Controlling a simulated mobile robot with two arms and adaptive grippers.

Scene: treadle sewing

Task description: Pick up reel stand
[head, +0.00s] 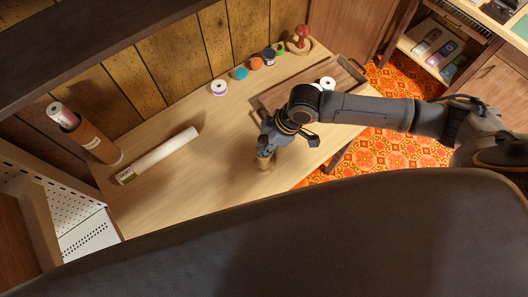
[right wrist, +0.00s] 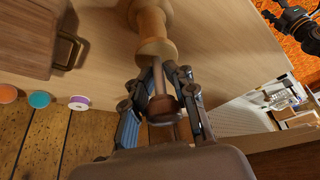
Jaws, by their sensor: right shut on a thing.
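The wooden reel stand (head: 264,162) is under my right gripper (head: 272,149) near the table's front edge. In the right wrist view the stand has a pale, spool-shaped body (right wrist: 152,30), a thin post and a dark round knob (right wrist: 163,109). The fingers of my right gripper (right wrist: 162,100) are on either side of the post and knob, shut on the stand. I cannot tell whether its base touches the table. My left gripper (right wrist: 296,22) seems to show, dark and small, over the orange floor; its jaw state is unclear.
Coloured thread reels (head: 240,73) and a red-knobbed wooden piece (head: 302,38) line the back. A white roll (head: 160,155) and a brown cylinder (head: 95,143) are at left. The table's middle is clear.

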